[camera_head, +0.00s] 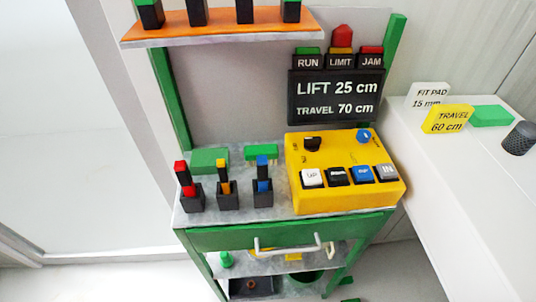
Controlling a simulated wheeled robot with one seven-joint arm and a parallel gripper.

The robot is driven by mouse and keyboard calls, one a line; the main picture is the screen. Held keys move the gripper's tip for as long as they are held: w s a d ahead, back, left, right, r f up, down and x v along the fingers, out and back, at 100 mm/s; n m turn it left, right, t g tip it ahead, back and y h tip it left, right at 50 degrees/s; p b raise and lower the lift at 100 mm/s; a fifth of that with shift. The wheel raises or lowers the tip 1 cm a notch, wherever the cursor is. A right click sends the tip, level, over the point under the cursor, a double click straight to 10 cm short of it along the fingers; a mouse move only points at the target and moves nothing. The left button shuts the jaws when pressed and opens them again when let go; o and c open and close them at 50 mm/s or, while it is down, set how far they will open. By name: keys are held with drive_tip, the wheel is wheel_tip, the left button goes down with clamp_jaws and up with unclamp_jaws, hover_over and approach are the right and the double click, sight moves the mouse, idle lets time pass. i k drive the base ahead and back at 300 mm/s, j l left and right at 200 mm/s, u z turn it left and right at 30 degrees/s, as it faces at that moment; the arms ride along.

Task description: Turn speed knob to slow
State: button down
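A yellow control box (347,183) stands on the right part of the workbench top. A black knob (312,143) sits at its upper left and a blue knob (364,136) at its upper right. The markings by the knobs are too small to read, so I cannot tell which one is the speed knob or where it is set. Several push buttons, including a white one (312,178) and a grey one (387,172), line its front. My gripper is not in view.
Three black holders with coloured pegs (227,190) stand left of the box. A black display (337,97) reads LIFT 25 cm, TRAVEL 70 cm. An orange shelf (220,28) overhangs the bench. A white side table (465,185) lies right. A drawer handle (290,247) juts out in front.

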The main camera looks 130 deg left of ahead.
sight(363, 136)
drive_tip(key=u, duration=3.8)
